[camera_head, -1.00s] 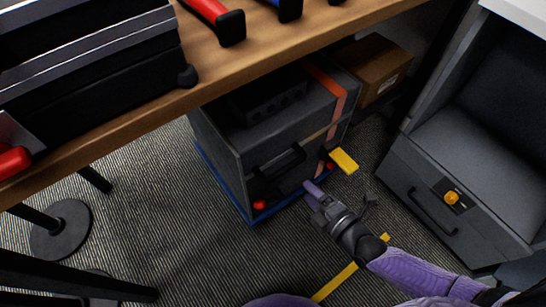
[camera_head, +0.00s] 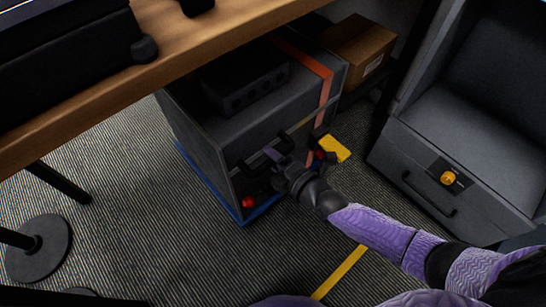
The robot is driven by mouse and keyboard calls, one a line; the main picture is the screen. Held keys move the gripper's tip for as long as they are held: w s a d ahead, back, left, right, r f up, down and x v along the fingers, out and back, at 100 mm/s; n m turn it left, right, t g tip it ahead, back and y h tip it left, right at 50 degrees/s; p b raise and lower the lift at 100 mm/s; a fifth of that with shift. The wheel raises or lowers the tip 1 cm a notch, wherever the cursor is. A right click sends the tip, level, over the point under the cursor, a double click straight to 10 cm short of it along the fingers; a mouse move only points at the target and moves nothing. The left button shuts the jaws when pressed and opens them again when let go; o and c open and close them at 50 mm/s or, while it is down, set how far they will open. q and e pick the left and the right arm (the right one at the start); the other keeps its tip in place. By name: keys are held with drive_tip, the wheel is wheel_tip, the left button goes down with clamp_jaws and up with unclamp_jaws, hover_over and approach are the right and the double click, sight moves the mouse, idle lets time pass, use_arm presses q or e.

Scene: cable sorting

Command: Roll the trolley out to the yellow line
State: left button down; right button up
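The trolley (camera_head: 190,135), a dark grey box on a blue base, stands under the desk with its front facing the open floor. An orange strap (camera_head: 327,88) runs over it. My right gripper (camera_head: 294,147) is at the upper front of the trolley, its fingers spread on either side of the handle area. The gripper hides most of the black handle, and I cannot tell whether it touches it. The yellow line (camera_head: 341,272) lies on the carpet at the lower middle, in front of the trolley. My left gripper is out of view.
A yellow tag (camera_head: 333,148) and a red knob (camera_head: 249,202) are on the trolley front. The wooden desk (camera_head: 230,45) overhangs it. A grey drawer cabinet (camera_head: 420,165) stands to the right, a cardboard box (camera_head: 355,45) behind. Carpet in front is free.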

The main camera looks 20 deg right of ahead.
clamp_jaws()
idle(1.2)
